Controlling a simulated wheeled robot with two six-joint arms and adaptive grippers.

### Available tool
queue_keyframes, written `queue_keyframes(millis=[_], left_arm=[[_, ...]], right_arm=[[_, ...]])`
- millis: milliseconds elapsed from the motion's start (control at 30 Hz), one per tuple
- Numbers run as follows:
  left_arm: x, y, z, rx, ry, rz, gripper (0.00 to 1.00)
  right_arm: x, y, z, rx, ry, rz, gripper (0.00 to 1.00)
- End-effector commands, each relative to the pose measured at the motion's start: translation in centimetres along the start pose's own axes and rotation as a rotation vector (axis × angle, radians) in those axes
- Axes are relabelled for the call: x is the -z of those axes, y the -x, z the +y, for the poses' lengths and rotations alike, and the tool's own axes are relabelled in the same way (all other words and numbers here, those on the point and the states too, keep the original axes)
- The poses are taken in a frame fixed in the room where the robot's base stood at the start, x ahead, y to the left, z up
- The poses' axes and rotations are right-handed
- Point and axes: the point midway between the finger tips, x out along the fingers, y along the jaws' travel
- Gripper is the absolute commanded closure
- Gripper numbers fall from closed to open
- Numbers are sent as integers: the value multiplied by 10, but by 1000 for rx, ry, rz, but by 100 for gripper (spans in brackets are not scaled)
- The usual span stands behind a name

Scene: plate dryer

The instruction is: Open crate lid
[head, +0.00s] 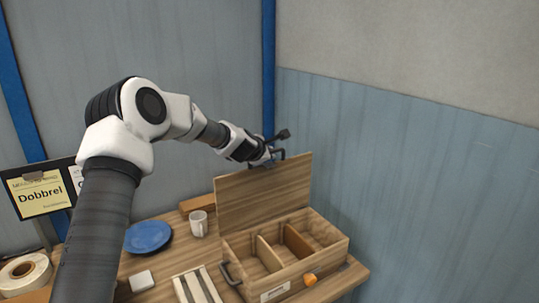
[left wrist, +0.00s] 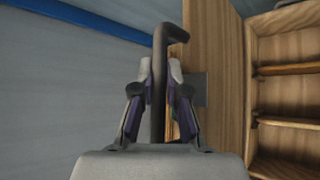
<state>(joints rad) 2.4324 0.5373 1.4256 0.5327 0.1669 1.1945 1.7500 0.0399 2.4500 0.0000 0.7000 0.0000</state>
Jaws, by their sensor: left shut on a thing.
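The wooden crate (head: 274,287) stands on the table at the lower right, with dividers inside and a dark side handle. Its lid (head: 262,194) stands raised and nearly upright at the crate's back edge, so the compartments show. My left gripper (head: 274,156) is at the lid's top edge. In the left wrist view my left gripper (left wrist: 160,85) is shut on the dark lid handle (left wrist: 159,60), with a finger on each side of it. The lid (left wrist: 224,60) and the open crate (left wrist: 253,90) show to the right there. My right gripper is out of view.
A blue plate (head: 148,237) and a white mug (head: 198,223) stand left of the crate. A slatted rack (head: 197,287), a small white block (head: 141,280) and a tape roll (head: 24,273) are nearer the front. Blue-grey walls stand close behind and right.

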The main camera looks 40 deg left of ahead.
Motion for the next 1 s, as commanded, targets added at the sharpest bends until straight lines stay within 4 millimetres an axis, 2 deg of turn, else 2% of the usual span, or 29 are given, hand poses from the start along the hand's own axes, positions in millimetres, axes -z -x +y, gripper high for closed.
queue_keyframes(millis=[367,400,433,467,800,867,1000], left_arm=[[0,0,0,0,1,0,100],[0,0,0,0,1,0,73],[0,0,0,0,1,0,62],[0,0,0,0,1,0,61],[0,3,0,1,1,0,61],[0,9,0,1,4,-1,61],[-1,37,1,0,7,-3,61]], right_arm=[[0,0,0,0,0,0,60],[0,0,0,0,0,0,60],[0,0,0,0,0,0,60],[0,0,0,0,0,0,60],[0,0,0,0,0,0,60],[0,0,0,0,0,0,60],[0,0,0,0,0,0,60]])
